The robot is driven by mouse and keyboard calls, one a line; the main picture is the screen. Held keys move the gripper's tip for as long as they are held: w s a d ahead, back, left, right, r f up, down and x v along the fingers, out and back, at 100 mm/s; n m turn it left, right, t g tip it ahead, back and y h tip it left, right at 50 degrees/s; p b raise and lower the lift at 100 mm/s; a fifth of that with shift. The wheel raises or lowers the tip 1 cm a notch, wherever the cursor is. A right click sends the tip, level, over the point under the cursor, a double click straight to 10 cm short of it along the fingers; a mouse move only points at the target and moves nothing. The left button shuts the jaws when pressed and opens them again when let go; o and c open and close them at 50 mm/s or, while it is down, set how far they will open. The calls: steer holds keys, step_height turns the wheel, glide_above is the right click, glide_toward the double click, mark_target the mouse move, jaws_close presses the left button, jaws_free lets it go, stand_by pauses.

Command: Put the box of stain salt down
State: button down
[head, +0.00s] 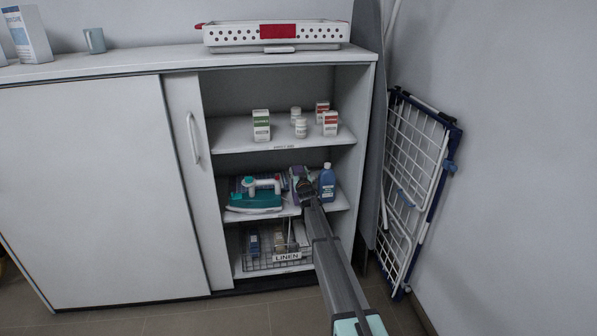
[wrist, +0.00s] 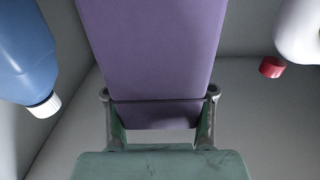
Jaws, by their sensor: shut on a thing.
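The box of stain salt is purple (head: 296,174) and sits between the jaws of my gripper (head: 305,187) at the middle shelf of the open cabinet. In the wrist view the purple box (wrist: 152,45) fills the middle, with a finger of my gripper (wrist: 159,96) at each side of it. The gripper is shut on the box. The middle shelf (head: 338,204) lies below it. The arm hides the box's lower part in the head view, so I cannot tell whether it touches the shelf.
A blue bottle (head: 327,182) stands close on the right of the box. A teal and white iron (head: 255,198) is on the left. Small boxes and white bottles stand on the shelf above. A wire basket labelled LINEN (head: 287,257) is below. A drying rack (head: 414,178) leans at the right.

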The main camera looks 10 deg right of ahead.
steer(key=shift+f, duration=0.35)
steer(key=shift+f+b, duration=0.45)
steer(key=shift+f, duration=0.15)
steer(key=shift+c, duration=1.6)
jaws_free()
steer(key=shift+s, duration=0.1)
steer(key=s, duration=1.1)
steer(key=shift+s+d, duration=0.15)
steer(key=shift+s, duration=0.25)
